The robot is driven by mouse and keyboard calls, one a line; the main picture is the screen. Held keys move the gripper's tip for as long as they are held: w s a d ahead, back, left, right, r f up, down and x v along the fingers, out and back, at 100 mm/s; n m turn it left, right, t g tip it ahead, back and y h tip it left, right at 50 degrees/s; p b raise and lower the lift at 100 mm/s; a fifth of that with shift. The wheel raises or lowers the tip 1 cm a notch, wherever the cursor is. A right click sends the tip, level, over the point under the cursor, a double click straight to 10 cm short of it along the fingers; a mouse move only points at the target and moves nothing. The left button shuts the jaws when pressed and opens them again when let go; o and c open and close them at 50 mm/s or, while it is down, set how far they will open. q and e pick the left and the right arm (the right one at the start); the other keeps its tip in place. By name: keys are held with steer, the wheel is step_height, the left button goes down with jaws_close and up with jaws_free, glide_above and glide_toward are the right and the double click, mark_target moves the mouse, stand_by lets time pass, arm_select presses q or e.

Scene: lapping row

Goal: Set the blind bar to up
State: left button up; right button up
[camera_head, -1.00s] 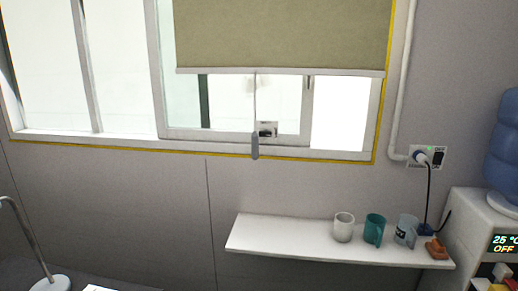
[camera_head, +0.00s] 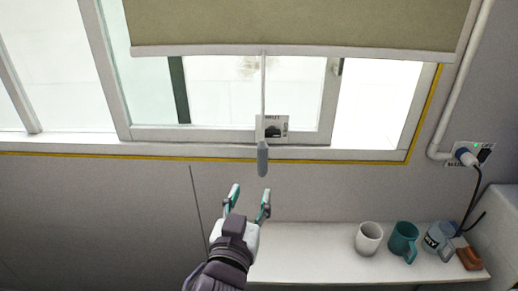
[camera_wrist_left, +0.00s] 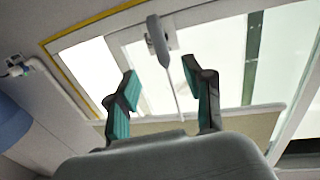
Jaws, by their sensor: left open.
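The olive blind (camera_head: 300,22) hangs over the upper part of the window, with a pale bottom bar (camera_head: 300,51). A thin cord runs down from this bar to a grey pull handle (camera_head: 262,160), which hangs just below the window sill. My left gripper (camera_head: 249,200) is open and empty, below the handle and apart from it. In the left wrist view, the handle (camera_wrist_left: 157,40) shows beyond the open fingers (camera_wrist_left: 163,88), with its cord running down between them in the picture. My right gripper is not in view.
A white shelf (camera_head: 310,262) below the window holds a white mug (camera_head: 368,238), a teal mug (camera_head: 404,241) and a grey mug (camera_head: 438,240). A plugged socket (camera_head: 470,155) and a pipe are at the right. The wall around the handle is clear.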

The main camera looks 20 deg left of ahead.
mark_target(261, 161)
arm_select(q)
steer(key=w+p, duration=0.1)
steer(key=w, duration=0.3)
steer(key=w+a+p, duration=0.1)
steer(key=w, duration=0.3)
steer(key=w+p, duration=0.1)
steer(key=w, duration=0.3)
steer(key=shift+w+a+r, duration=0.1)
steer(key=shift+w+a, duration=0.2)
steer(key=shift+w, duration=0.45)
steer(key=shift+c, duration=0.2)
jaws_close()
